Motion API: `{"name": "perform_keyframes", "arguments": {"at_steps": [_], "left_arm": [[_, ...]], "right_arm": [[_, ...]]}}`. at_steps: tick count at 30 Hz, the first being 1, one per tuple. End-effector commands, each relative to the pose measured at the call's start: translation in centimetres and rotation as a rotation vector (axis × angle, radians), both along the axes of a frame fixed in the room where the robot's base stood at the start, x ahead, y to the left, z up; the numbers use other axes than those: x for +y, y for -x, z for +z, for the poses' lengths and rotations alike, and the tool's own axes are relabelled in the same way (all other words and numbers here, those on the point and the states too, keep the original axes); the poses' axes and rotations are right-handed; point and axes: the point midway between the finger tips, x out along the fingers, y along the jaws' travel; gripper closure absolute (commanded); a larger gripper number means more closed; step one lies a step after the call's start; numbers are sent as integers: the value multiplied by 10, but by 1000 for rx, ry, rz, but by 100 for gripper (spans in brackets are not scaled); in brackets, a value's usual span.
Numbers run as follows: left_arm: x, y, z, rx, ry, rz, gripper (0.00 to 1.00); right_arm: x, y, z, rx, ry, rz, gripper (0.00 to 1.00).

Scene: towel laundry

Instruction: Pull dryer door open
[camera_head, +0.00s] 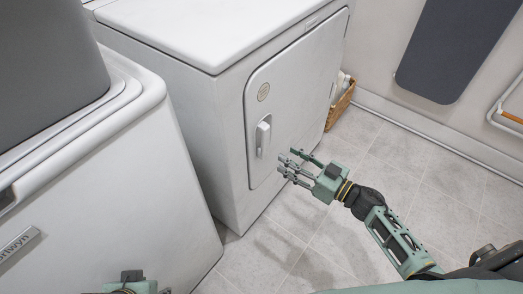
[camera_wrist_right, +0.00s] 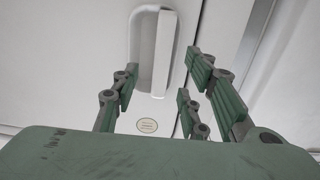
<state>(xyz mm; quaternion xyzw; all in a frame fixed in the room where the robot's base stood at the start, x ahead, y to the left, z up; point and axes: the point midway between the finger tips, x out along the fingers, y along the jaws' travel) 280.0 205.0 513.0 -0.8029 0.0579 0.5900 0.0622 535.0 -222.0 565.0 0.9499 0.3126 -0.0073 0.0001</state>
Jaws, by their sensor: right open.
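The dryer door (camera_head: 306,90) is a white panel on the front of the white dryer (camera_head: 222,125), and it looks closed.
Another white appliance (camera_head: 110,185) stands at the left, with a dark grey block (camera_head: 45,60) on top. A wicker basket (camera_head: 341,104) stands on the floor beyond the dryer. The tiled floor (camera_head: 330,240) before the dryer is clear.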

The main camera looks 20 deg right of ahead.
Motion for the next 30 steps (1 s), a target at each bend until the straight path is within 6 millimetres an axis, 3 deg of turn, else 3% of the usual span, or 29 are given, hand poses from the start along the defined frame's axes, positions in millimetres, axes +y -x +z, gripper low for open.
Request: {"name": "perform_keyframes", "arguments": {"at_steps": [5,18,30], "left_arm": [[1,4,8,-6,0,1,60],[1,4,1,-9,1,1,60],[1,4,1,-9,1,1,60]], "right_arm": [[9,-6,6,-17,-3,30,59],[48,-56,6,-14,-5,28,59],[52,-61,6,-12,-3,27,61]]}}
